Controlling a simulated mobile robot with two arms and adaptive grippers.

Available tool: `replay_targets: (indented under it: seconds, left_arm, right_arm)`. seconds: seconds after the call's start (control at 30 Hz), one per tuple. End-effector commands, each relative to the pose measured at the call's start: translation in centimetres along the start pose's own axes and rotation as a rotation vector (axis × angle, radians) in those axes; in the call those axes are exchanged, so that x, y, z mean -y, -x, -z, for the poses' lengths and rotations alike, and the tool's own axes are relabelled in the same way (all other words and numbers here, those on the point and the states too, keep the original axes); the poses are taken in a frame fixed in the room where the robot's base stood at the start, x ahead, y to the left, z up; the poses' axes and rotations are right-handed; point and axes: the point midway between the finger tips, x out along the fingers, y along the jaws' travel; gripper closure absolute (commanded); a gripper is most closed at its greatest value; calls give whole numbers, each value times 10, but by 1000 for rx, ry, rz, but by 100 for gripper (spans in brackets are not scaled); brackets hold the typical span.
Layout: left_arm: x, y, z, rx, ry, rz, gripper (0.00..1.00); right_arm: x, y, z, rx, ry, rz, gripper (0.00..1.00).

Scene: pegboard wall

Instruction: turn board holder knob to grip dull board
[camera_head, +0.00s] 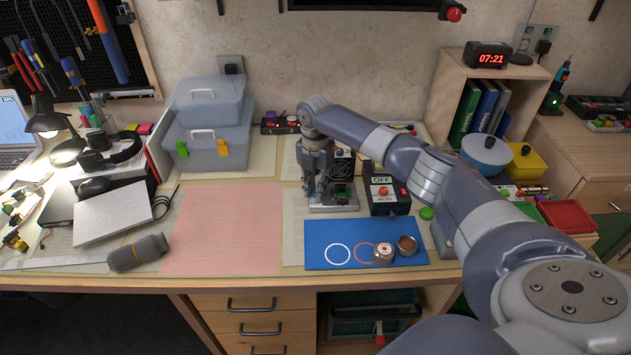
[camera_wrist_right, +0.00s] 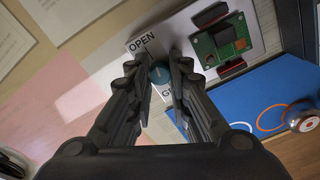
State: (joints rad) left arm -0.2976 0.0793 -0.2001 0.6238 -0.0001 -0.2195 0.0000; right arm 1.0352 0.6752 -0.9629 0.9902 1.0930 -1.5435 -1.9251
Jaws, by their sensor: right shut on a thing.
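My right gripper (camera_head: 317,190) reaches down at the board holder in the head view. In the right wrist view its fingers (camera_wrist_right: 163,82) are closed around the dark teal round knob (camera_wrist_right: 160,74). The white board holder (camera_wrist_right: 190,24) has an "OPEN" label beside the knob and a second label, partly hidden by a finger. My left gripper is not in view.
A black box with an "OFF" sign (camera_head: 384,200) stands right of the holder. In front lies a blue mat (camera_head: 320,258) with a white ring, an orange ring and two small round containers (camera_head: 384,253). The pink mat (camera_head: 225,228) to the left is clear.

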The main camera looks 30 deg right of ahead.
Motion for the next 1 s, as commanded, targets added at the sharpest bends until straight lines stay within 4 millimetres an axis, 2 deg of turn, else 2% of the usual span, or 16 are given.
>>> replay_targets:
  seconds: [0.03, 0.3, 1.0]
  left_arm:
    - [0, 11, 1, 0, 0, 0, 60]
    - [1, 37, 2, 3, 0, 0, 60]
    - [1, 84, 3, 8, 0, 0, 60]
  right_arm:
    - [0, 3, 3, -8, -38, 5, 100]
    - [0, 2, 4, -8, -293, 5, 100]
    - [-1, 1, 3, -6, -958, 5, 100]
